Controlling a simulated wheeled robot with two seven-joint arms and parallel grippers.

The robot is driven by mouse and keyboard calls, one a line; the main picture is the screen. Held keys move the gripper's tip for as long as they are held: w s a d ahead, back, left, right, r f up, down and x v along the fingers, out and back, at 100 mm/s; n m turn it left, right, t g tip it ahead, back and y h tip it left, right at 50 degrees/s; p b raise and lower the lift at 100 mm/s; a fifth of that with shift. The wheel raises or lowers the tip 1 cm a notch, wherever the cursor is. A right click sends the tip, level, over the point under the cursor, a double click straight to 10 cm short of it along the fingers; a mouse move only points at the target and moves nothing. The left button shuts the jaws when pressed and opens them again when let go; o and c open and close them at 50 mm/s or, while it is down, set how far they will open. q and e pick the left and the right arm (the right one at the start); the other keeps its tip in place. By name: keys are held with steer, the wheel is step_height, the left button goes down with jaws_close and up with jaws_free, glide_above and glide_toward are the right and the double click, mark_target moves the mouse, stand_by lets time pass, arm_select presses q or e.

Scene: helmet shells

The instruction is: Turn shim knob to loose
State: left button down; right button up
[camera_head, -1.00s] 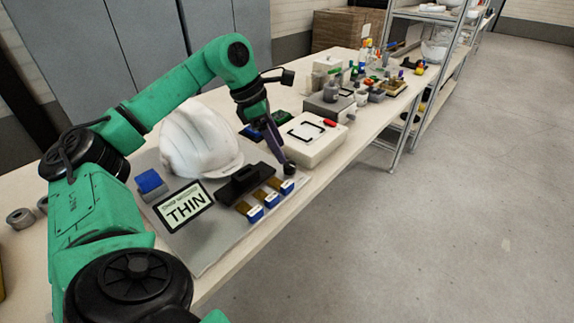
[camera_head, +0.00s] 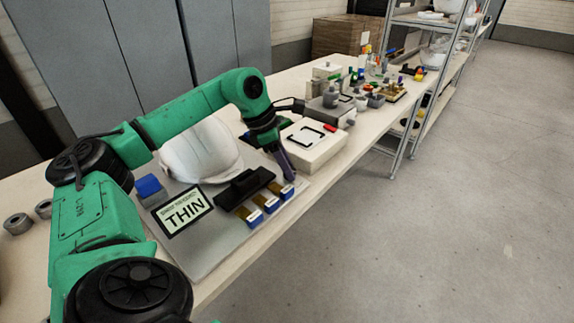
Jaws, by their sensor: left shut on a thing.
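My left gripper (camera_head: 287,172) reaches down at the right end of the grey plate (camera_head: 205,258), just behind the rightmost blue-ended tab (camera_head: 288,191). It is shut on what looks like the small dark shim knob; the fingers hide it, so its setting cannot be read. Two more blue-ended brass tabs (camera_head: 271,204) lie to the left of that one, in front of a black block (camera_head: 244,187). A sign (camera_head: 185,211) reading "THIN" stands on the plate. A white helmet shell (camera_head: 200,152) sits behind the block. My right gripper is out of view.
A cream box (camera_head: 313,146) with a black frame mark and a red part stands close to the right of my gripper. Small bottles and parts crowd the far table. The floor at right is clear.

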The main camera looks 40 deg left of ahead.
arm_select(q)
steer(key=shift+n, duration=0.8)
steer(key=shift+s+d+n+t+y, duration=0.1)
steer(key=shift+n+t+y, duration=0.45)
steer(key=shift+n, duration=0.65)
steer(key=shift+r+n+y, duration=0.1)
steer(key=shift+n+y, duration=0.35)
steer(key=shift+n, duration=0.45)
steer(key=shift+d+n+y+p, duration=0.1)
steer(key=shift+n+y+p, duration=0.3)
steer(key=shift+n, duration=0.5)
steer(key=n+y+p, duration=0.1)
steer(key=n, duration=0.1)
steer(key=n+y+p, duration=0.1)
steer(key=n, duration=0.2)
steer(key=shift+d+r+p, duration=0.1)
steer(key=shift+d+p, duration=0.1)
steer(key=shift+p, duration=0.1)
steer(key=shift+n+g+y+p, duration=0.35)
steer(key=shift+n+p, duration=0.1)
steer(key=shift+n, duration=0.8)
steer(key=shift+n+g+y+p, duration=0.2)
steer(key=shift+n+y+p, duration=0.2)
steer(key=shift+n, duration=0.85)
